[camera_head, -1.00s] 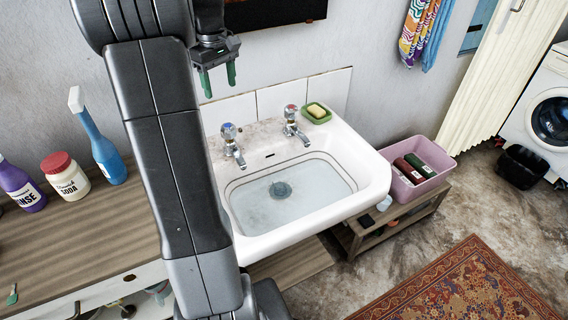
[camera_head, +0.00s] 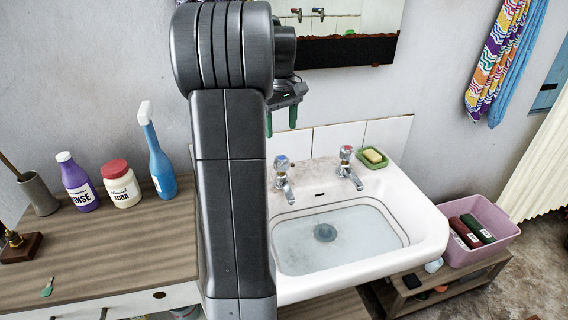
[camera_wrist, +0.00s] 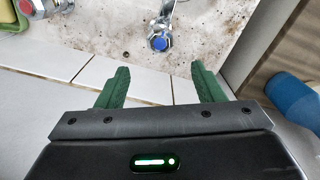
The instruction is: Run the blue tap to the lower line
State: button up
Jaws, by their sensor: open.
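The blue tap (camera_head: 283,165) is the left of two chrome taps at the back of the white basin (camera_head: 425,225). Its blue-capped top also shows in the wrist view (camera_wrist: 160,40). My gripper (camera_head: 280,120) is open and empty above and behind the blue tap. In the wrist view its green fingers (camera_wrist: 158,76) are apart, with the tap ahead between them and not touched. Shallow-looking clear water (camera_head: 350,245) lies in the basin over the drain. Dark lines run around the inner wall; the exact water level against them is unclear. No stream shows from the spout.
The red tap (camera_head: 346,155) and a green soap dish (camera_head: 373,158) stand to the right. Wall tiles (camera_head: 338,138) and a mirror (camera_head: 350,50) are close behind my gripper.

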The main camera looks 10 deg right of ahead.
aim_at(281, 157)
notch_tip(281, 157, down, 11)
jog(key=shift+f+b, duration=0.1)
jog(key=shift+b, duration=0.45)
jog(key=c, duration=1)
jog(key=shift+r+n+p, duration=0.2)
jog(key=shift+n+p, duration=0.4)
jog(key=shift+n, duration=0.1)
jog(key=shift+f+n+p, duration=0.15)
jog(key=shift+n+p, duration=0.25)
jog(key=shift+n, duration=0.5)
jog(key=o, duration=1)
notch_tip(281, 157, up, 14)
jog(key=p, duration=0.1)
